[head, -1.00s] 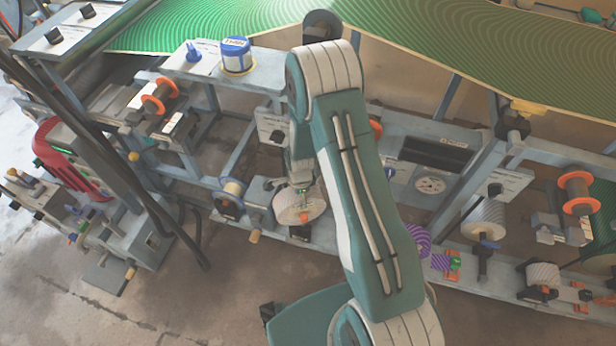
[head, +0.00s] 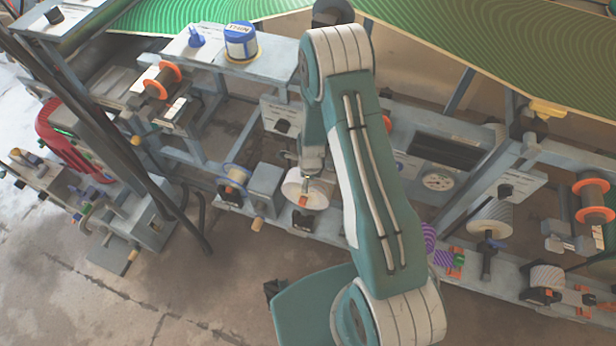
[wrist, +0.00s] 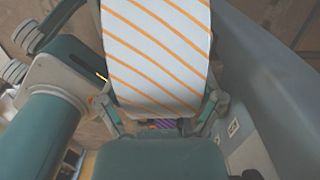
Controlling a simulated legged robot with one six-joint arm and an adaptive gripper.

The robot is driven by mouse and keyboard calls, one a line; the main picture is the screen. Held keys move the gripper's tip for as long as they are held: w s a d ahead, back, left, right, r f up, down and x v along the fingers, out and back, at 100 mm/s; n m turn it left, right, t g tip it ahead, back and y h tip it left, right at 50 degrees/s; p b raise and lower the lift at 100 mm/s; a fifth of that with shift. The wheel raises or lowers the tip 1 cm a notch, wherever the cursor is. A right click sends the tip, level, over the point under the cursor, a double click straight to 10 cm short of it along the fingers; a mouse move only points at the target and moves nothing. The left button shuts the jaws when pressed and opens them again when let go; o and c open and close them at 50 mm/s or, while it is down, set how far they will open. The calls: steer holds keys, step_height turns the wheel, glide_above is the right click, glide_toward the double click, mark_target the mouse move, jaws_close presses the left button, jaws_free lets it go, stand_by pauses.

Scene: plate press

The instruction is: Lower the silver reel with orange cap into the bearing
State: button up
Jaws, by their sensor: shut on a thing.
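My gripper (wrist: 160,118) is shut on the silver reel (wrist: 155,50). In the wrist view the reel fills the upper middle, pale with slanted orange stripes, with a finger at each side. In the head view the reel (head: 295,189) hangs under my arm's end, its orange cap (head: 303,202) facing the camera. My gripper (head: 312,174) is partly hidden there by my arm. A dark support block (head: 303,220) shows on the lower rail just below the reel. I cannot tell whether this is the bearing or whether the reel touches it.
A purple-striped roll (head: 430,237) sits to the right, beyond my arm. A blue-labelled can (head: 241,41) stands on the upper shelf. The floor in front is open.

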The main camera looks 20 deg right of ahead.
steer(key=shift+d+f, duration=0.15)
steer(key=shift+f, duration=0.35)
steer(key=shift+d+f, duration=0.15)
steer(key=shift+f, duration=0.35)
steer(key=shift+a+f, duration=0.25)
steer(key=shift+f, duration=0.95)
steer(key=shift+d+f, duration=0.15)
steer(key=shift+f, duration=1.4)
steer(key=shift+w+f, duration=0.1)
steer(key=shift+f, duration=1.8)
steer(key=o, duration=1.1)
steer(key=shift+c, duration=0.2)
